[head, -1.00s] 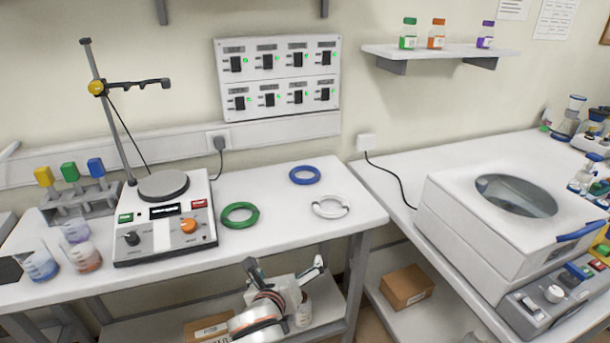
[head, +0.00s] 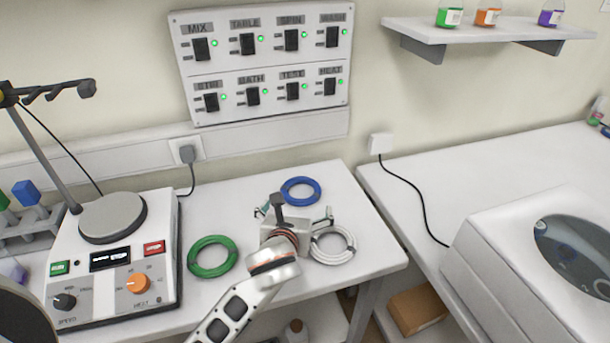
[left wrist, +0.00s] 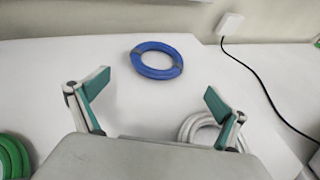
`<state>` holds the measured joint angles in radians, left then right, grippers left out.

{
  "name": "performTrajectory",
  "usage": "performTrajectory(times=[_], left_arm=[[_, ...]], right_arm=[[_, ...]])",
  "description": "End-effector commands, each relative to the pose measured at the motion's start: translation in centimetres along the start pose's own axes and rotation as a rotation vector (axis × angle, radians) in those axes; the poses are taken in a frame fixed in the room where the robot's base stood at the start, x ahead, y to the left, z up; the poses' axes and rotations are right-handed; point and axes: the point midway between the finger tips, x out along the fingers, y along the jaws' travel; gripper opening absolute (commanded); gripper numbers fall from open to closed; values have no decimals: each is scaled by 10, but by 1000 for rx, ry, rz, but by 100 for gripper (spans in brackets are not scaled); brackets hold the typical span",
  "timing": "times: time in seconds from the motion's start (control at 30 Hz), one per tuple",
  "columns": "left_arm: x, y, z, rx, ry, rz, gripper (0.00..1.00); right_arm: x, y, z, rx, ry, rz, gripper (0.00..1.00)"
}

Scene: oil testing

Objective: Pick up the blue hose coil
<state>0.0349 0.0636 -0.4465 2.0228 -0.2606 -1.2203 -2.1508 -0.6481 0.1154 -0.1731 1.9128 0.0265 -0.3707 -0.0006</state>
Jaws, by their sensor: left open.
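The blue hose coil (head: 300,191) lies flat on the white table, near its back edge. In the left wrist view the blue hose coil (left wrist: 157,60) lies ahead of my fingers, centred between them and apart from them. My left gripper (head: 294,214) is open and empty, above the table just in front of the blue coil. Its spread fingers show in the left wrist view (left wrist: 158,105). My right gripper is not in view.
A green hose coil (head: 212,257) lies left of my left gripper, and a white coil (head: 333,244) lies close on its right. A hotplate stirrer (head: 115,260) stands at left. A white bath (head: 540,250) stands on the right bench, across a gap.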

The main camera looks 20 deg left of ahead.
Motion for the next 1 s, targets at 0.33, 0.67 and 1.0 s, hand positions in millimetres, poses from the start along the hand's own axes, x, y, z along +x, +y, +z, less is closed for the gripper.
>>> performTrajectory(times=[0.33, 0.67, 1.0], left_arm=[[20, 0, 0, 0, 0, 0, 100], [60, 7, 6, -1, 1, 2, 100], [78, 6, 4, -1, 1, 0, 100]], right_arm=[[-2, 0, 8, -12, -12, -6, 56], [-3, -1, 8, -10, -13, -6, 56], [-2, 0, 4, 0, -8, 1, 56]])
